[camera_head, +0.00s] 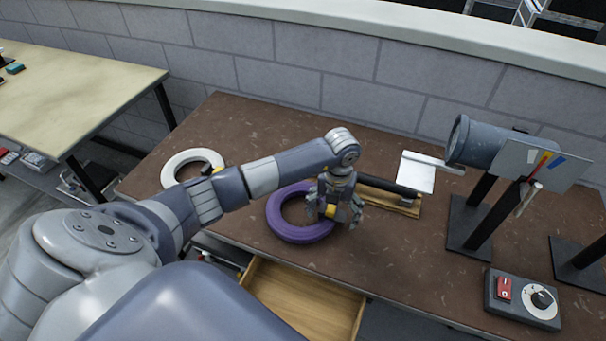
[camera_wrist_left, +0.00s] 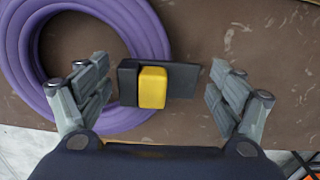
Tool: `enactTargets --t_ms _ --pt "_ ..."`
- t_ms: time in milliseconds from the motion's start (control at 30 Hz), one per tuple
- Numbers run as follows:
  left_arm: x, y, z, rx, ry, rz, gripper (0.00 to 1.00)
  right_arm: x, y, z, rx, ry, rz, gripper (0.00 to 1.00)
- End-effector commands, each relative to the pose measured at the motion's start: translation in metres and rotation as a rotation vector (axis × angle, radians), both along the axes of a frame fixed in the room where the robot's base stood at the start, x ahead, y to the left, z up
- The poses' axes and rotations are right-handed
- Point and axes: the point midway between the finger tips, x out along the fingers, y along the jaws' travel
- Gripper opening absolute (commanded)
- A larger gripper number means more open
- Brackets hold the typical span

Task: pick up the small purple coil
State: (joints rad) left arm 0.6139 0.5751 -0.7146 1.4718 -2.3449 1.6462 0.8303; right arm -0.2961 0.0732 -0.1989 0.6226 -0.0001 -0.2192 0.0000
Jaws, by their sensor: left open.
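The purple coil (camera_head: 287,231) lies flat on the brown workbench, and a black clip with a yellow block (camera_wrist_left: 153,87) sits at its outer edge. My left gripper (camera_head: 335,217) is over the coil's right side, pointing down. In the left wrist view the coil (camera_wrist_left: 18,85) fills the left part. The fingers of my left gripper (camera_wrist_left: 160,82) are spread on either side of the clip, with visible gaps to the yellow block. The left finger overlaps the coil in that view; I cannot tell whether it touches. My right gripper is not in view.
The brown workbench (camera_head: 400,255) also bears a white coil (camera_head: 181,158), a wooden tray with a dark bar (camera_head: 400,205), a grey cylinder on a black stand (camera_head: 480,143) and a control box (camera_head: 523,298). An open wooden drawer (camera_head: 300,300) juts out at the front.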

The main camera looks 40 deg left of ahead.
Motion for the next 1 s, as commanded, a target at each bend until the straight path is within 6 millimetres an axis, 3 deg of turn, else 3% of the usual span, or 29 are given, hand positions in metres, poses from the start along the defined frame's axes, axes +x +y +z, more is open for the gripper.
enactTargets --t_ms 67,300,400,767,1000 --pt "0.000 0.000 0.000 0.000 0.000 0.000 0.84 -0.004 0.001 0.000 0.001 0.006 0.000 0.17" --pt "0.000 0.000 0.000 0.000 0.000 0.000 0.29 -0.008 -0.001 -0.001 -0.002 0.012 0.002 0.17" --pt "0.001 0.000 0.001 0.000 -0.001 0.000 0.12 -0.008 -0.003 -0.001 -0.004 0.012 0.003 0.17" --pt "0.001 0.000 0.006 0.000 -0.003 0.000 0.12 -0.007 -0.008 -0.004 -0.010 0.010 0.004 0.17" --pt "-0.002 0.001 0.036 0.001 -0.004 -0.002 0.12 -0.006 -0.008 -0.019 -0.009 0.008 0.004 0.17"
